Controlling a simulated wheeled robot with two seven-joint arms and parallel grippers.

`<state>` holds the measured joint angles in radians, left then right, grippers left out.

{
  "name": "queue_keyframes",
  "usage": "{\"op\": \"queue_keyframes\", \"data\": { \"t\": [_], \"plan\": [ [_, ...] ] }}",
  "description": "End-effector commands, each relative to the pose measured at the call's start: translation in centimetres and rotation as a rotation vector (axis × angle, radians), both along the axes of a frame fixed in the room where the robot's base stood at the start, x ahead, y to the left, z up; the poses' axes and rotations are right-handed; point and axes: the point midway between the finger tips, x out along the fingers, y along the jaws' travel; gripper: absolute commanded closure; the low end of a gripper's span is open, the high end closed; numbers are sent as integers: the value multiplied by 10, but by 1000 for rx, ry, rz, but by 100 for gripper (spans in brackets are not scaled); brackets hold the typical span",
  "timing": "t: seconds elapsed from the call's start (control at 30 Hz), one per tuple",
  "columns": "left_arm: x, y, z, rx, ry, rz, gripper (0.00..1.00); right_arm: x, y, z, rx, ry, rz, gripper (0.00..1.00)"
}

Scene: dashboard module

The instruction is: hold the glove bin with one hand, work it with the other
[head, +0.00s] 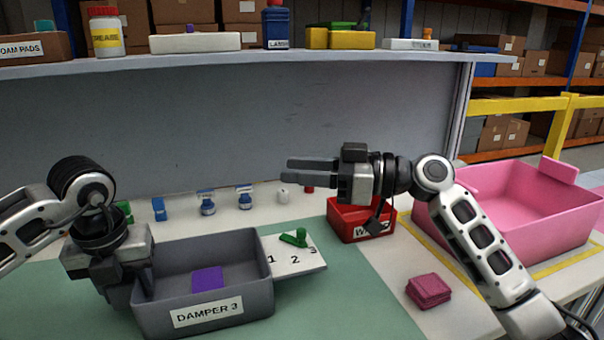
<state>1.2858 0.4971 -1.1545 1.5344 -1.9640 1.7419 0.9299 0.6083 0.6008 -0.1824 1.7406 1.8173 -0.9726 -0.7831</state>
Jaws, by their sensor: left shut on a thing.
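A grey open bin (255,262) labelled DAMPER 3 sits on the green mat; I take it as the glove bin, though no label on it says so. A purple block (207,279) lies inside on its floor. My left gripper (138,285) is shut on the bin's left wall, and its fingertips are partly hidden. My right gripper (284,170) hangs in the air behind and to the right of the bin, fingers pointing left and apart from it. Nothing shows between its fingers, but their gap is unclear.
A white card (312,267) numbered 1, 2, 3 with a green piece (294,238) adjoins the bin's right side. A red bin (345,218), a maroon stack (428,290) and a pink tub (520,205) are to the right. Small bottles (207,203) line the back below a shelf (270,57).

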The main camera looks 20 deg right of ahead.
Motion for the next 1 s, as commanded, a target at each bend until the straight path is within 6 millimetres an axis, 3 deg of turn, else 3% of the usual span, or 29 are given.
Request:
{"op": "queue_keyframes", "data": {
  "t": [0.07, 0.1, 0.17, 0.57, 1.0],
  "plan": [
    [0, -1, 0, -1, 1, -2, 93, 0, 0, 0, 0, 0, 0, 66],
    [0, -1, 0, -1, 1, -2, 48, 0, 0, 0, 0, 0, 0, 66],
    [0, -1, 0, -1, 1, -2, 31, 0, 0, 0, 0, 0, 0, 66],
    [-1, 0, 9, -1, -3, -1, 31, 0, 0, 0, 0, 0, 0, 66],
    [-14, -1, 94, -1, -3, -2, 31, 0, 0, -1, 0, 0, 0, 66]
  ]
}}
